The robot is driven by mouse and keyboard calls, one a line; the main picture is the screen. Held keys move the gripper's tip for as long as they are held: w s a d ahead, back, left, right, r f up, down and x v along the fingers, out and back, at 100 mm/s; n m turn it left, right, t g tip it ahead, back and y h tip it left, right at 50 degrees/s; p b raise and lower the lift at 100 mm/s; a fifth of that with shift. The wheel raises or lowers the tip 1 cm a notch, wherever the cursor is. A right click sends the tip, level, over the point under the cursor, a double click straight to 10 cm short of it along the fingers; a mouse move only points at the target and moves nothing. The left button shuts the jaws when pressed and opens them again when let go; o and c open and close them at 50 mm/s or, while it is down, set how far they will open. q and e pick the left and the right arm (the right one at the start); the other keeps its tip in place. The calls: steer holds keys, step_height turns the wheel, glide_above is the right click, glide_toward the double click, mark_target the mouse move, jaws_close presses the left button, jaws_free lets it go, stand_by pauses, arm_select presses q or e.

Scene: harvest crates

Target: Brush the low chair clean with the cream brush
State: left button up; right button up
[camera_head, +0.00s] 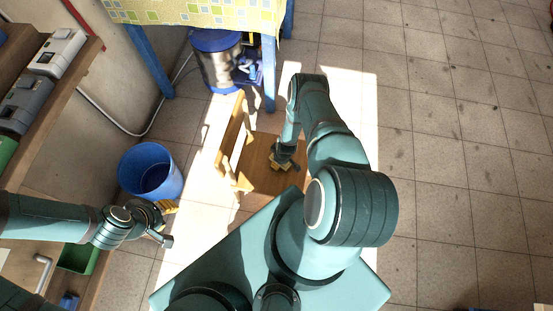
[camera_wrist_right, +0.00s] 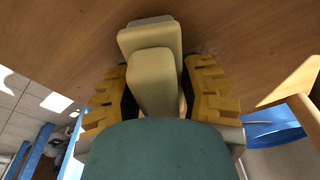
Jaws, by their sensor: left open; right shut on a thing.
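The low chair (camera_head: 262,183) is wooden, with its slatted backrest to the left in the head view. Its seat also fills the top of the right wrist view (camera_wrist_right: 230,35). My right gripper (camera_head: 284,158) is over the seat, shut on the cream brush (camera_wrist_right: 152,82), with yellow ridged fingers on both sides of it. The brush is at the seat surface; I cannot tell if it touches. In the head view the gripper mostly hides the brush. My left gripper (camera_head: 160,222) is open and empty, at the lower left near the blue bin, away from the chair.
The blue bin (camera_head: 150,172) stands left of the chair. A table with a patterned cloth (camera_head: 200,12) and blue legs is behind it, with a metal bucket (camera_head: 215,65) below. A shelf with grey devices (camera_head: 25,100) runs along the left. The tiled floor at right is clear.

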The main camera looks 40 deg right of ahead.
mark_target(263, 156)
steer(key=shift+s+d, duration=0.7)
steer(key=shift+s, duration=0.35)
steer(key=shift+s+d, duration=1.05)
steer(key=shift+s, duration=0.25)
steer(key=shift+w+d+r, duration=0.1)
steer(key=shift+w+d, duration=0.35)
steer(key=shift+d, duration=0.1)
steer(key=shift+w+a+f, duration=0.1)
steer(key=shift+w+a, duration=0.95)
steer(key=shift+w, duration=0.3)
steer(key=shift+w+a+f, duration=0.1)
steer(key=shift+w+a, duration=1)
steer(key=shift+w, duration=0.3)
steer(key=shift+w+a, duration=1.05)
steer(key=shift+w, duration=0.3)
steer(key=shift+w+a+r, duration=0.1)
steer(key=shift+w+a, duration=1)
steer(key=shift+w, duration=0.25)
steer(key=shift+r, duration=0.1)
steer(key=shift+d+r+p, duration=0.1)
steer(key=shift+r+p, duration=1.9)
steer(key=shift+r, duration=0.9)
